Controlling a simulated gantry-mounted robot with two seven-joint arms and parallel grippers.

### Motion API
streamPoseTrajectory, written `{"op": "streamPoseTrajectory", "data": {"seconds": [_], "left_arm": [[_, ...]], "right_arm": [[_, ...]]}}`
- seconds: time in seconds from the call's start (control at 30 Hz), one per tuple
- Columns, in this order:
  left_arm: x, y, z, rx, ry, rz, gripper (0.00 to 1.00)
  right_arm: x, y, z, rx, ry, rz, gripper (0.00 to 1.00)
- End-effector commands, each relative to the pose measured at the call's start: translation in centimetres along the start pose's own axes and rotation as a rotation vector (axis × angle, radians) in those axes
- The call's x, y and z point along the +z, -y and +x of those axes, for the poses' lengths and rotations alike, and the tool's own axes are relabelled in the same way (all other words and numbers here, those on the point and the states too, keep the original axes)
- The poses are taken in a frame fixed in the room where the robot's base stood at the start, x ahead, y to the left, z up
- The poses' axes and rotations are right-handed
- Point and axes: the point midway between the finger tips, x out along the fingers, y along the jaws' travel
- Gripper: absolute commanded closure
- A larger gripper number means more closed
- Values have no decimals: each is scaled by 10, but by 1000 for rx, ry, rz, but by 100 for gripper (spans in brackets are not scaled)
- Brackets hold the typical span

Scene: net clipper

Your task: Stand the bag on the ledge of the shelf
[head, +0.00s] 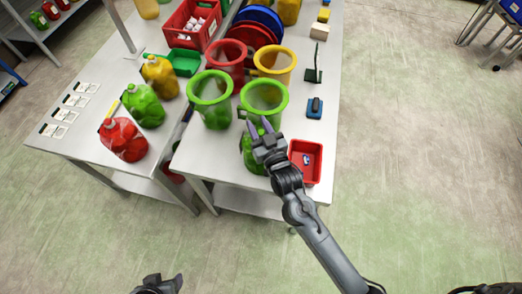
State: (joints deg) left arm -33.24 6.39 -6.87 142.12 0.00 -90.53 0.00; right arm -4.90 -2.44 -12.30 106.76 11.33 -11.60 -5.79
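A green bag (250,157) stands at the near edge of the right-hand steel table (232,177), in front of the green-rimmed buckets. My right gripper (261,128) is over its top and hides part of it. The two fingers show as separate prongs, but whether they grip the bag's neck is not clear. On the left-hand steel table (92,146) stand a red bag (123,140), another green bag (144,106) and a yellow bag (160,76), in a row. My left gripper (160,284) is low at the bottom edge, apart from everything and partly cut off.
Two green buckets (212,115), a red bucket (224,72) and a yellow bucket (273,77) crowd the right-hand table. A red tray (317,161) sits at its near right corner, beside a blue tool (315,107). White cards (68,116) lie on the left-hand table.

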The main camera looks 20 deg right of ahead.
Motion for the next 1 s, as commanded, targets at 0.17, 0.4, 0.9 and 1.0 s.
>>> {"op": "streamPoseTrajectory", "data": {"seconds": [0.17,0.4,0.9,1.0], "left_arm": [[0,0,0,0,0,0,41],[0,1,0,-3,1,5,41],[1,3,0,-10,3,13,41],[1,3,0,-9,3,11,41]], "right_arm": [[0,0,0,0,0,0,100],[0,0,0,0,0,0,100],[0,0,0,0,-1,0,100],[0,0,0,0,-1,0,100]]}}
